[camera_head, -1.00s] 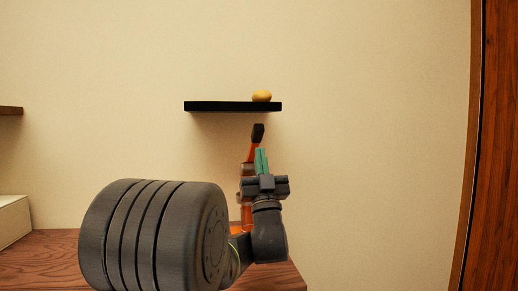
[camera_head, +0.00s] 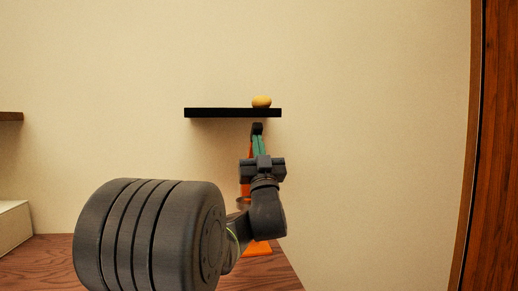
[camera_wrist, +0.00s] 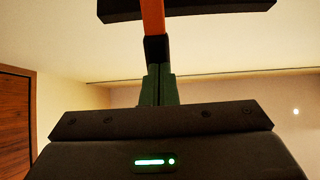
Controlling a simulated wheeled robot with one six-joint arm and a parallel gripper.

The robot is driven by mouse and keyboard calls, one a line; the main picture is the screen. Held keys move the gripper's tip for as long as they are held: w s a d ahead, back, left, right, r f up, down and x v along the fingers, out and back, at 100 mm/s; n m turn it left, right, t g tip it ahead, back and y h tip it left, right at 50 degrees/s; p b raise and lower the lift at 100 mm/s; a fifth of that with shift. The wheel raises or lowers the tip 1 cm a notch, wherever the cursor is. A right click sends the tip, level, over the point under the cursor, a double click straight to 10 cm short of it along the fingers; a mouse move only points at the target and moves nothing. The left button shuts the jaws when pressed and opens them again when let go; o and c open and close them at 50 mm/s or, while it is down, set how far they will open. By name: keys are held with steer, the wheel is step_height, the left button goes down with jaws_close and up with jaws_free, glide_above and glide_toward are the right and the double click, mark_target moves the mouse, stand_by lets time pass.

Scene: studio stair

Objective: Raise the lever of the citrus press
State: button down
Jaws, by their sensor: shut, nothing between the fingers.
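The citrus press (camera_head: 258,248) is orange and stands on the wooden table, mostly hidden behind my arm in the head view. Its lever ends in a black grip (camera_head: 257,128) just below the shelf. In the wrist view the orange lever (camera_wrist: 153,18) and its black grip (camera_wrist: 156,48) show straight ahead. My gripper (camera_head: 258,138) has green fingers, shut with nothing between them. The fingertips (camera_wrist: 159,68) lie at the lower end of the black grip in the wrist view; I cannot tell whether they touch it.
A black wall shelf (camera_head: 225,113) sits just above the lever, with a yellow round fruit (camera_head: 261,102) on it. The wooden table (camera_head: 50,258) spans the lower left. A wooden door or panel (camera_head: 490,150) stands at the right. The wall between is bare.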

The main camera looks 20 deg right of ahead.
mark_target(257, 132)
steer(key=r+p, duration=0.1)
steer(key=w+r+g, duration=0.1)
steer(key=shift+w+d+r+p, duration=0.1)
steer(key=shift+r+p, duration=0.2)
steer(key=shift+p, duration=0.05)
steer(key=shift+w+d+r+y+p, duration=0.1)
steer(key=shift+w+r+y+p, duration=0.25)
steer(key=shift+y, duration=0.15)
steer(key=shift+f, duration=0.25)
